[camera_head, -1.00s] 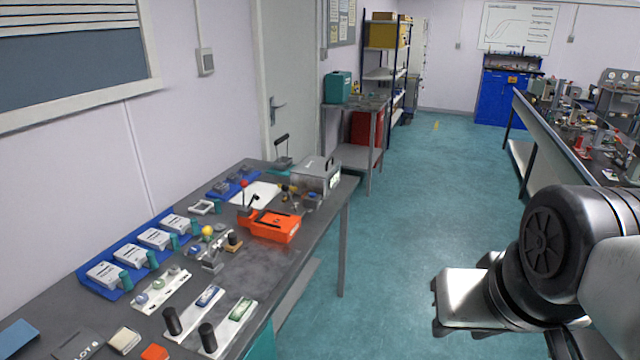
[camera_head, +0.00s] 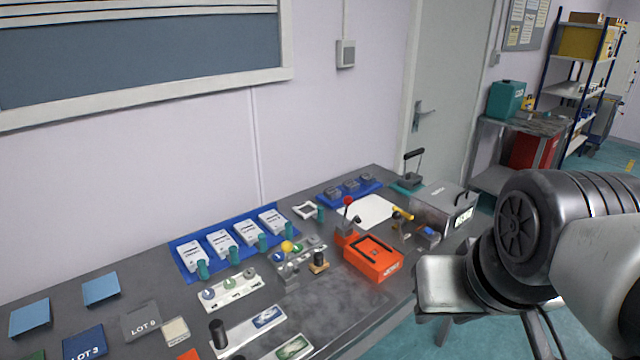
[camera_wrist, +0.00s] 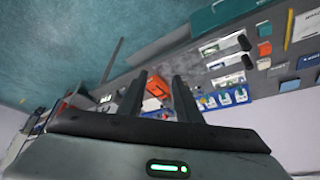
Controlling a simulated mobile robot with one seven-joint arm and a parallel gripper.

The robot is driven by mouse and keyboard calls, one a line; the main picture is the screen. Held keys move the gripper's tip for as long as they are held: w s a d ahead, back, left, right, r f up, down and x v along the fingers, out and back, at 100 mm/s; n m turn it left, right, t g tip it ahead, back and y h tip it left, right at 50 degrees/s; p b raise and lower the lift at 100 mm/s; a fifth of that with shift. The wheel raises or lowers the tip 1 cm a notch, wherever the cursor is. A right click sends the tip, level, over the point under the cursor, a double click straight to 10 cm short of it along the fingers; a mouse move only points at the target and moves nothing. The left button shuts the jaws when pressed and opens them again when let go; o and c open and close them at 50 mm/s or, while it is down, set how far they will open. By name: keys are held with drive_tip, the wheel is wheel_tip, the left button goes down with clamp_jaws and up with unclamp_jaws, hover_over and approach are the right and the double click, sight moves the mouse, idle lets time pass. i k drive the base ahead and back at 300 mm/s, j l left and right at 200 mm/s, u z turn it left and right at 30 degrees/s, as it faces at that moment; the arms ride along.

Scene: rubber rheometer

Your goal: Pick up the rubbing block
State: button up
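A small block with a tan base and a black top (camera_head: 318,262) stands on the grey bench, left of the orange box. A small cream block (camera_head: 176,331) lies near the front left of the bench. I cannot tell for sure which of them is the rubbing block. My gripper (camera_wrist: 160,78) shows in the wrist view with its two fingers apart and nothing between them. It is up in the air, away from the bench top. In the head view my arm is at the right, and its fingers cannot be made out.
The bench (camera_head: 340,310) is crowded. An orange box (camera_head: 372,262), a grey metal case (camera_head: 443,208), a blue tray (camera_head: 187,262) with several white units, and white strips (camera_head: 235,290) stand on it. A bare patch lies in front of the orange box. A wall runs behind.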

sight(319, 265)
drive_tip(key=i+l+u, duration=0.2)
drive_tip(key=u, duration=0.15)
drive_tip(key=i+l+u, duration=0.15)
drive_tip(key=l+u, duration=0.2)
drive_tip(key=i+l+u, duration=0.15)
drive_tip(key=u, duration=0.2)
drive_tip(key=i+l+u, duration=0.15)
drive_tip(key=l, duration=0.25)
drive_tip(key=l+u, duration=0.2)
drive_tip(key=l, duration=0.25)
